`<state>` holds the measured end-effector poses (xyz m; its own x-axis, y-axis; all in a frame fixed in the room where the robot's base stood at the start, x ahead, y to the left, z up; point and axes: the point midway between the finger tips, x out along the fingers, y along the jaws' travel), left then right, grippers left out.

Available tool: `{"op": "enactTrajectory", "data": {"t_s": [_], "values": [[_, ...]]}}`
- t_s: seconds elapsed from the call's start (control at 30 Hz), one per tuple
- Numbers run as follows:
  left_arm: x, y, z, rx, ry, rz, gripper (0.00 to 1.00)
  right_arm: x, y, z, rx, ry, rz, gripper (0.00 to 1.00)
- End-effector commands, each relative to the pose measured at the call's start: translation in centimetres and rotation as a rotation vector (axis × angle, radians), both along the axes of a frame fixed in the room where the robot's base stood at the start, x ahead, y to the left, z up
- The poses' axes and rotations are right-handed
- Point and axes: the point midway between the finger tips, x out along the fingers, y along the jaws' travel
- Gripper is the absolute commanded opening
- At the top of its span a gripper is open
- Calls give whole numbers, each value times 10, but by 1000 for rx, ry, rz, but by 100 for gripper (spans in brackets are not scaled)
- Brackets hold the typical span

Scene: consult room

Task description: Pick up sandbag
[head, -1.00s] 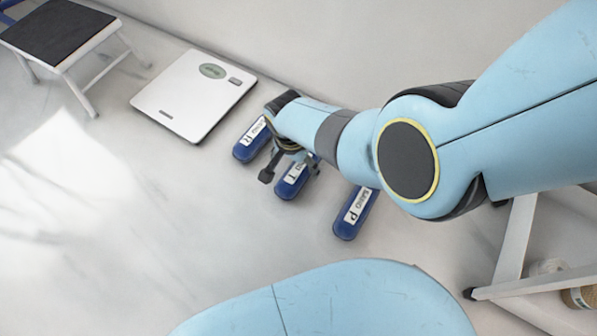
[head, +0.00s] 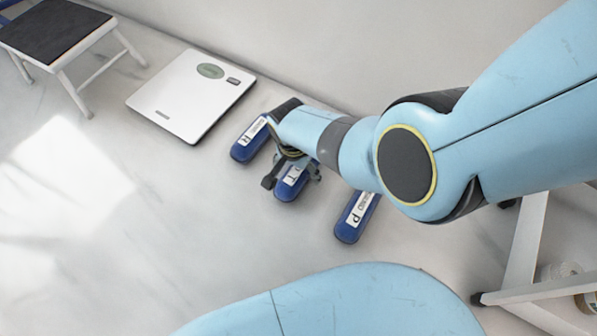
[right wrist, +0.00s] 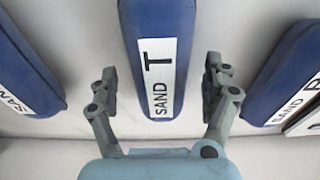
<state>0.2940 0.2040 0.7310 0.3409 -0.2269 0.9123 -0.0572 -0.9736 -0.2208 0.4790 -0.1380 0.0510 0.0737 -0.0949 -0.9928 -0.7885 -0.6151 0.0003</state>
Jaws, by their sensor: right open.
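Three blue sandbags with white labels lie in a row on the floor. The middle sandbag (head: 290,182), marked T, is partly hidden by my right gripper (head: 291,178). In the right wrist view the T sandbag (right wrist: 160,60) runs between the two fingers of my right gripper (right wrist: 160,88), with a gap on each side. The gripper is open and does not hold it. The left sandbag (head: 250,140) and the right sandbag (head: 357,217), marked P, lie to either side, also seen in the right wrist view. My left gripper is not in view.
A white scale (head: 190,95) lies on the floor left of the sandbags. A step stool (head: 58,35) with a dark top stands at the upper left. A white stand leg (head: 522,240) is at the right. The floor at left is clear.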

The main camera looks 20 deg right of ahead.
Motion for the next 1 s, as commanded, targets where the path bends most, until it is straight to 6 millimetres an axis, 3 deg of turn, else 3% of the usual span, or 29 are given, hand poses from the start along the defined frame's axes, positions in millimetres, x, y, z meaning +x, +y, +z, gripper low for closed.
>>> {"op": "enactTrajectory", "data": {"t_s": [0.07,0.63,1.0], "values": [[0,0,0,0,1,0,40,0,0,0,0,0,0,76],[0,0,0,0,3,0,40,0,0,0,0,0,0,2],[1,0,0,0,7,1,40,2,0,2,0,-4,0,0]]}}
